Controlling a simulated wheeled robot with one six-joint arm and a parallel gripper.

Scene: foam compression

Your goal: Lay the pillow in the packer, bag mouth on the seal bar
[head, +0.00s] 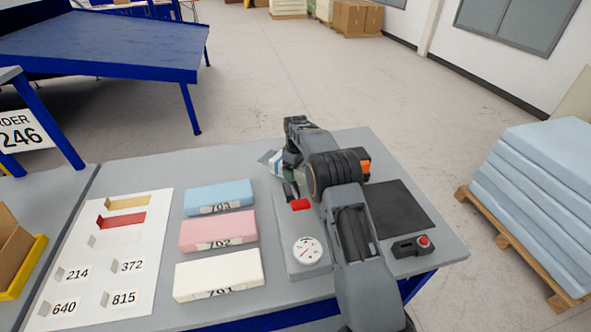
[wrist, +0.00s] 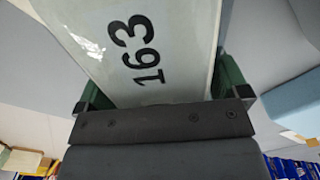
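A pale bag-like item marked 163, which I take to be the pillow (wrist: 150,50), fills the middle of the wrist view. It lies between the two green fingers of my gripper (wrist: 165,88), which touch or nearly touch its sides. A grey unit with a dial (head: 307,251) and a red part, perhaps the packer, stands below my arm. My arm hides much of it, and I cannot make out a seal bar.
Blue (head: 220,195), pink (head: 218,230) and cream (head: 218,274) foam blocks lie left of the unit. A dark flat pad (head: 405,209) and a red-button box (head: 412,247) are right of my arm. A white numbered sheet (head: 110,255) lies further left. Stacked blue slabs (head: 540,195) stand at right.

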